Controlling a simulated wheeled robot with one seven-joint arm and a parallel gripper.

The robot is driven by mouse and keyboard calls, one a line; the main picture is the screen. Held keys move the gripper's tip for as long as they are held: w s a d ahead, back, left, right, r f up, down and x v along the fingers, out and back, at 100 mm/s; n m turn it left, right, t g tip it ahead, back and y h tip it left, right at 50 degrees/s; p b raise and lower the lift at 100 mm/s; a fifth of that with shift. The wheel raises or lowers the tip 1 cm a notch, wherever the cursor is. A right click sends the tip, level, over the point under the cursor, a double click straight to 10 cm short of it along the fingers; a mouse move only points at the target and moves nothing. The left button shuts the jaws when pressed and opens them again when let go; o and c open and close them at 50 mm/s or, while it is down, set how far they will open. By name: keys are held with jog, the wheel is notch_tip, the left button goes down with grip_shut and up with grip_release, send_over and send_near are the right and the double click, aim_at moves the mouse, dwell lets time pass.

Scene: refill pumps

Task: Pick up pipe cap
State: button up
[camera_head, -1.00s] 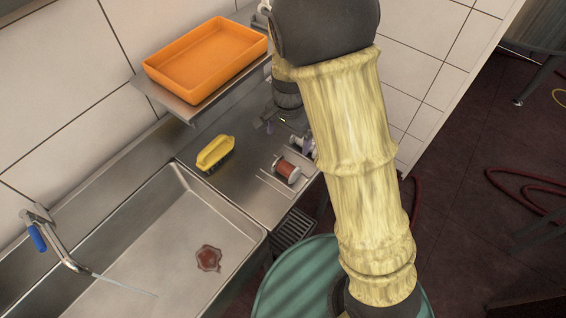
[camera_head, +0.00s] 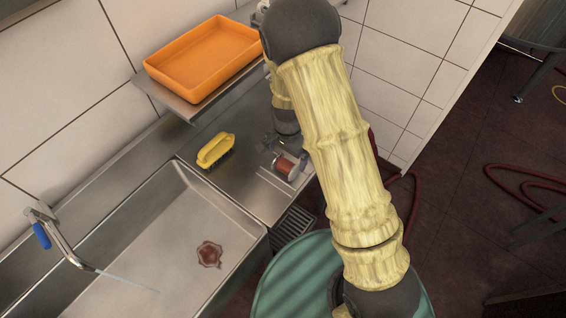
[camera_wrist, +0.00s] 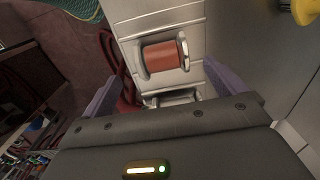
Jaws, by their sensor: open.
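A copper-red spool-like piece with pale end flanges lies on the steel counter (camera_head: 228,182); the red piece (camera_head: 286,167) also shows in the wrist view (camera_wrist: 163,56). A second pale metallic piece (camera_wrist: 174,97) lies just below it in the wrist view, partly hidden by my gripper body. I cannot tell for sure which of these is the pipe cap. My gripper (camera_wrist: 158,88) is open, pointing down, its purple-grey fingers on either side of these pieces, with nothing held. In the head view my gripper is small and partly hidden by my arm.
A yellow brush (camera_head: 216,149) lies left of the pieces. An orange tray (camera_head: 205,57) stands on a wall shelf above. A sink (camera_head: 165,235) with a faucet (camera_head: 60,240) and a reddish stain lies to the left. A green round bin (camera_head: 290,280) stands in front.

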aim_at(285, 164)
jog(key=shift+f, duration=1.15)
jog(key=shift+f, duration=0.1)
jog(key=shift+w+a+f+p, duration=0.1)
jog(key=shift+f+p, duration=0.45)
jog(key=shift+f, duration=0.75)
jog(key=shift+a+f+p, duration=0.1)
jog(key=shift+f+p, duration=0.45)
jog(key=shift+f, duration=0.7)
jog(key=c, duration=1.2)
jog(key=shift+r, duration=0.15)
notch_tip(285, 164, up, 10)
jog(key=shift+f+b, duration=0.1)
jog(key=shift+b, duration=0.9)
jog(key=shift+d, duration=0.15)
